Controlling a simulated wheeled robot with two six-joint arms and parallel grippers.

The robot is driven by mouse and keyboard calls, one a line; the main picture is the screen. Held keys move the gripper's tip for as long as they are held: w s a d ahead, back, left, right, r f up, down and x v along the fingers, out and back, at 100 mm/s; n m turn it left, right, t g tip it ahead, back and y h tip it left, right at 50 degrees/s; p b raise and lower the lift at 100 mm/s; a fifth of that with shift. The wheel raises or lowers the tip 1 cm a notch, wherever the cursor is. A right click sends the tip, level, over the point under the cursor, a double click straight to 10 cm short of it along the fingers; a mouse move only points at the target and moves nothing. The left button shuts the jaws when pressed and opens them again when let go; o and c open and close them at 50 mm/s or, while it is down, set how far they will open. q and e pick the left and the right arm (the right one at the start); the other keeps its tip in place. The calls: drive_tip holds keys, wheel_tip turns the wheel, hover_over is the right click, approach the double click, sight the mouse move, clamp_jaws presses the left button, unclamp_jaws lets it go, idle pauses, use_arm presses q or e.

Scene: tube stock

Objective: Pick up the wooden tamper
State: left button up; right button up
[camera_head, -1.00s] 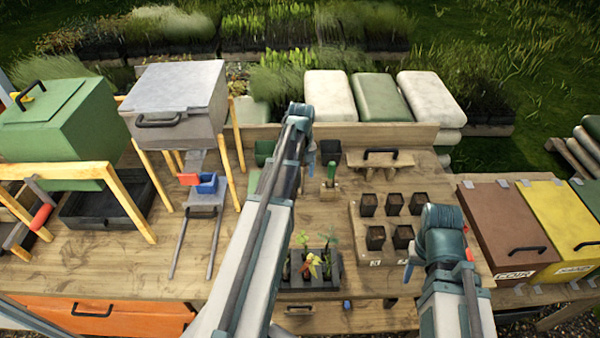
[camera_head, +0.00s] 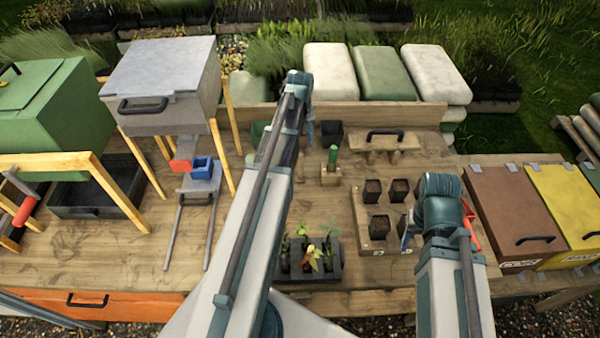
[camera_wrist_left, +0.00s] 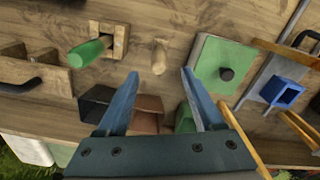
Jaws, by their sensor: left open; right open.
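An upright pale wooden peg with a rounded top, which I take for the wooden tamper (camera_wrist_left: 160,57), stands on the bench in the left wrist view. It lies just beyond the gap between the fingertips of my left gripper (camera_wrist_left: 160,74), which is open and empty. In the head view my left gripper (camera_head: 310,132) is over the back of the bench, and my left arm hides much of the area near the tamper. My right gripper (camera_head: 408,232) is open over the right of the bench, beside the pots, partly hidden by its own wrist.
A green-handled tool (camera_head: 333,155) stands in a wooden block near the tamper. A wooden board with a black handle (camera_head: 385,134) is behind it. A green square with a dark knob (camera_wrist_left: 212,62) lies on the other side. Dark pots (camera_head: 373,190) and a seedling tray (camera_head: 332,268) stand nearer.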

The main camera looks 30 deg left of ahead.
sight(300, 167)
use_arm(q)
wheel_tip(300, 167, down, 8)
drive_tip(key=b, duration=0.7)
drive_tip(key=shift+r, duration=0.2)
drive_tip(key=f+b, duration=0.5)
drive_tip(key=shift+w+a+f, duration=0.1)
drive_tip(key=shift+w+a, duration=0.05)
drive_tip(key=shift+w, duration=0.05)
use_arm(e)
wheel_tip(300, 167, down, 13)
drive_tip(key=shift+r, duration=0.1)
use_arm(q)
clamp_jaws()
